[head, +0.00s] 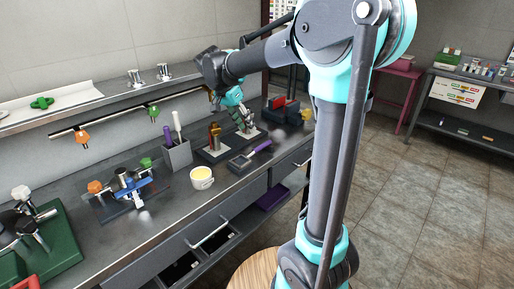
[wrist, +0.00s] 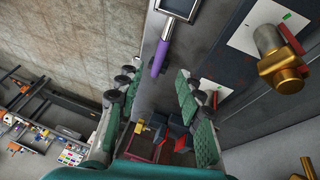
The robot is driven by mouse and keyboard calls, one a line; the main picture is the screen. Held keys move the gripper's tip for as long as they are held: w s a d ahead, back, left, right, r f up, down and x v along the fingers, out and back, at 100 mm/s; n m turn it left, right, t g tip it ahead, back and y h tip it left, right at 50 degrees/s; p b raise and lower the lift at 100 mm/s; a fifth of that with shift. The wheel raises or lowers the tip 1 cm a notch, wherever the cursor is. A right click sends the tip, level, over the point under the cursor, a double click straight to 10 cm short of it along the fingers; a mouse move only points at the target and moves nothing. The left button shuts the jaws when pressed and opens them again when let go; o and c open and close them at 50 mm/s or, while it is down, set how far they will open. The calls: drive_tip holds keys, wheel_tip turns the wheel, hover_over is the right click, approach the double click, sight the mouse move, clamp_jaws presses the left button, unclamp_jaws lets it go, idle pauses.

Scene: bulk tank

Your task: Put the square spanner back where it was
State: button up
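My gripper (head: 242,122) is over the far part of the bench, just above a white pad (head: 250,136). In the wrist view its green-padded fingers (wrist: 156,86) stand well apart, with no object held between them. I cannot make out the square spanner for certain in either view. A brass valve (head: 214,134) stands on another white pad beside my gripper; in the wrist view the valve (wrist: 282,62) is at the upper right. A small red part (wrist: 215,99) shows beside the right finger, and the finger hides what is around it.
A yellow-white cup (head: 202,178), a grey tool holder (head: 178,155) and a blue clamp fixture (head: 133,190) stand to the left. A dark bin with red items (head: 282,107) is beyond. A rail (head: 105,124) runs along the wall.

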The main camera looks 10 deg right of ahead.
drive_tip(key=s+d+f+n+t+y, duration=0.1)
drive_tip(key=s+d+f+n, duration=0.3)
drive_tip(key=s+f, duration=0.5)
drive_tip(key=s+d+f+n+t+y, duration=0.2)
drive_tip(key=s+f+n, duration=0.4)
drive_tip(key=s+f, duration=0.4)
drive_tip(key=shift+s+d+y, duration=0.85)
drive_tip(key=shift+d+y, duration=0.05)
drive_tip(key=shift+d, duration=0.35)
